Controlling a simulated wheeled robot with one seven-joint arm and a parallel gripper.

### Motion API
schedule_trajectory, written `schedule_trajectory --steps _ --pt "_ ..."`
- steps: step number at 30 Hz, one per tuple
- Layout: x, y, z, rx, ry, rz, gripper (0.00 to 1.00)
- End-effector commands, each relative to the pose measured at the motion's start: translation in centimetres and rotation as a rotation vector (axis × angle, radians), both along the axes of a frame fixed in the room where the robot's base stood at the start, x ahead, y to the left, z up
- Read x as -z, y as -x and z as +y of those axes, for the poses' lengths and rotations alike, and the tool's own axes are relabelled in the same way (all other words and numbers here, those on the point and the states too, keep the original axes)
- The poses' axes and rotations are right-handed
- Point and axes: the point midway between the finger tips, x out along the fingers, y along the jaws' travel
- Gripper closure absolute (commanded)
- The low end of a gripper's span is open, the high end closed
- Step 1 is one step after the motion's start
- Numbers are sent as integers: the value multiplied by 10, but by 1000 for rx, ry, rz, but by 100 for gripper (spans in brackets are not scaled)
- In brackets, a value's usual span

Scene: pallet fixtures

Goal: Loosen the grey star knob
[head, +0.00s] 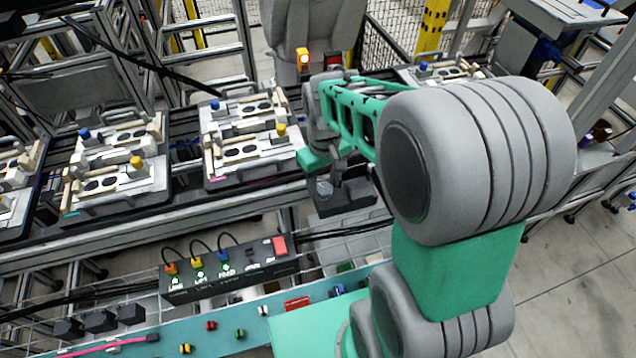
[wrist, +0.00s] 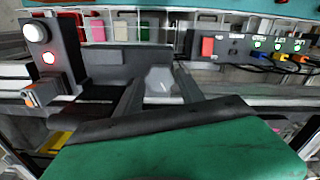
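The grey knob (wrist: 159,80) shows in the wrist view as a pale, many-sided shape on a dark fixture (wrist: 110,65). The two dark fingers of my gripper (wrist: 160,88) stand apart, one on each side of it. Its sides lie close to the fingers, and I cannot tell whether they touch. In the head view my gripper (head: 327,182) is low over a dark box (head: 352,197) at the front edge of the conveyor. The knob's star outline is not clear in either view.
A pallet with fixtures (head: 210,182) is left of my gripper on the conveyor, with more pallets beyond. A black control box (head: 240,283) with a red button and cables stands in front. The wrist view shows a panel with a lit red lamp (wrist: 48,57) at left.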

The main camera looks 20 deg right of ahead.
Motion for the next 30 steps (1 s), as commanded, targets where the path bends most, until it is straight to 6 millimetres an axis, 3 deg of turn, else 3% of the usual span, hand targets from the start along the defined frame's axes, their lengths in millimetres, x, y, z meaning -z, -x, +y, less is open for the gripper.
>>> schedule_trajectory --steps 16,21,30 --pt "-1 0 0 -1 0 -1 100" --pt "-1 -1 0 35 0 -2 100" --pt "-1 -1 0 332 -1 -3 100"
